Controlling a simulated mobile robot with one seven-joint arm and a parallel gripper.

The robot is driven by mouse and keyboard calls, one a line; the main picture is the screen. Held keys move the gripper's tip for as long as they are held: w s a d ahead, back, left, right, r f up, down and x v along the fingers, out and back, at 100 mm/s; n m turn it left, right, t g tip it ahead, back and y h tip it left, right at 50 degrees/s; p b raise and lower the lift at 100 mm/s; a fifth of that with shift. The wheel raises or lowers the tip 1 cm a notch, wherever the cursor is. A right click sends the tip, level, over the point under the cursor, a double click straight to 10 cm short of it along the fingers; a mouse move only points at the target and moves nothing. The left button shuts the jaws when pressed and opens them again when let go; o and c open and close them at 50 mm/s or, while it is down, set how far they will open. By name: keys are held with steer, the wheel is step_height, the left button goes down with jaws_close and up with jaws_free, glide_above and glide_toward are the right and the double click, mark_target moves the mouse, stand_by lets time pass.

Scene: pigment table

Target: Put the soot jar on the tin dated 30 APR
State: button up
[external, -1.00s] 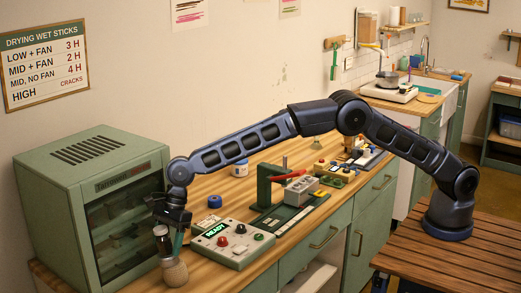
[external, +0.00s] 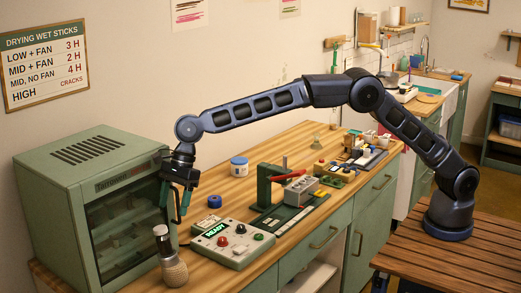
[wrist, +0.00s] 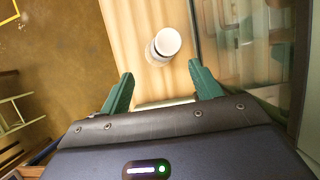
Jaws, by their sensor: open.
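A small jar (external: 162,238) with a white lid and dark body stands at the front left counter edge, on top of a tan, ribbed round container (external: 174,270). I cannot read any label or date on either. My gripper (external: 173,207) is open and empty, a little above the jar and apart from it. In the wrist view the white lid (wrist: 167,41) shows beyond my spread green fingertips (wrist: 161,76), with nothing between them. The jar hides most of the container there.
A green drying oven (external: 120,215) with a glass door stands close left of the jar. A control box (external: 233,246) reading READY, a blue ring (external: 214,201) and a white-and-blue pot (external: 239,167) lie to the right. A green press (external: 268,187) stands farther right.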

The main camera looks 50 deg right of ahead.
steer(key=shift+d+r, duration=0.15)
steer(key=shift+r, duration=0.2)
